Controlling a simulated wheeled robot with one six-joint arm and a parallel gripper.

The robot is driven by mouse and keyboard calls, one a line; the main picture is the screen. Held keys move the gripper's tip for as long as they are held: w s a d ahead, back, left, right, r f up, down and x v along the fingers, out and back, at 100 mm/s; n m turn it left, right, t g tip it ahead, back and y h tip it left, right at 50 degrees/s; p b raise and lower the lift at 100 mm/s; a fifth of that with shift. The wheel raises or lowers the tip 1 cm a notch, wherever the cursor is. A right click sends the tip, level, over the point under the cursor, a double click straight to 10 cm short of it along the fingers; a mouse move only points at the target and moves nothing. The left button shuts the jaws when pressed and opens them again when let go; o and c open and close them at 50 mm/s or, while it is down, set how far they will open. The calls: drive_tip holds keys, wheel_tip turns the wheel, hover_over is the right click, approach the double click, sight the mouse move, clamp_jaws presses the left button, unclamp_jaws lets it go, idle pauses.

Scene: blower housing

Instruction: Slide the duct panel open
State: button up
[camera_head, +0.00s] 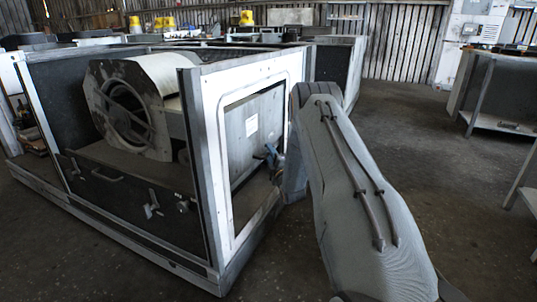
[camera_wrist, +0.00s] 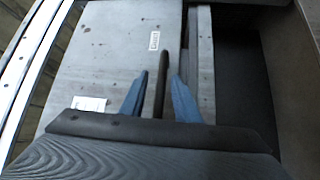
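The duct panel (camera_head: 258,116) is a worn grey sheet with a white label, set in the white-framed side opening of the blower housing (camera_head: 214,110). In the wrist view the panel (camera_wrist: 110,60) fills the middle and left. A dark upright bar handle (camera_wrist: 160,86) stands near its right edge. My gripper (camera_wrist: 158,98) has two blue fingers, one on each side of the handle, with gaps visible on both sides. It is open; I see no contact. In the head view my gripper (camera_head: 270,156) is at the panel's right part, partly hidden by my arm, and the handle is not clear.
A dark recess (camera_wrist: 238,85) lies right of the panel's edge strip in the wrist view. The housing's corner post (camera_head: 197,160) stands left of the opening. A metal bench (camera_head: 490,85) stands at the right. The floor (camera_head: 420,130) between is clear.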

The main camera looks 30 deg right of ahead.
drive_tip(key=s+a+f+p, duration=0.1)
drive_tip(key=s+p, duration=0.1)
drive_tip(key=s, duration=0.5)
drive_tip(key=shift+s, duration=0.35)
